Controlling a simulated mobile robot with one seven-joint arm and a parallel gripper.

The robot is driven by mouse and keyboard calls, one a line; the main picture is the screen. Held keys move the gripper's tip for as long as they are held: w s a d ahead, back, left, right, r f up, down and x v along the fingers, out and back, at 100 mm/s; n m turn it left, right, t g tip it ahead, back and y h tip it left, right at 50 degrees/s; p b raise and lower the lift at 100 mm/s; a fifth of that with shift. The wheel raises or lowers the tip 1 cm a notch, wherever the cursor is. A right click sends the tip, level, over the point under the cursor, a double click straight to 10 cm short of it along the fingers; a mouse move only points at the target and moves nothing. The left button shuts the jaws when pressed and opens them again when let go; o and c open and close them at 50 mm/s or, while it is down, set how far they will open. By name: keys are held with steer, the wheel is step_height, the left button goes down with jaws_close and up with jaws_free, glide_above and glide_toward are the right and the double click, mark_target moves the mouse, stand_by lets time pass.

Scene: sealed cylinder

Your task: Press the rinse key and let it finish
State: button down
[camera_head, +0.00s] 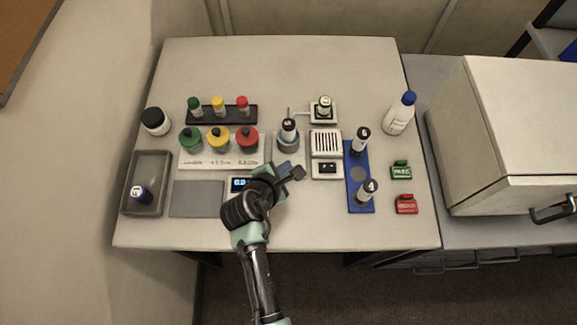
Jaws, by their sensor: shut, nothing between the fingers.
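A small white box with a dark key (327,168) sits near the middle of the table, just below a white unit with a slatted grille (326,143). It looks like the rinse key, but its marking is too small to read. My gripper (297,173) is shut and empty, its tip a little left of this box. I cannot tell its height above the table or whether it touches anything. My arm partly hides a box with a lit blue display (239,184), whose digits are only partly visible.
A white stand with a capped vial (323,107) is behind the grille. Bare table lies in front.

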steer(key=shift+r+p, duration=0.75)
steer(key=shift+p, duration=0.25)
step_height(320, 180, up, 5)
steer(key=p, duration=0.5)
steer(key=shift+r, duration=0.1)
stand_by(0.6)
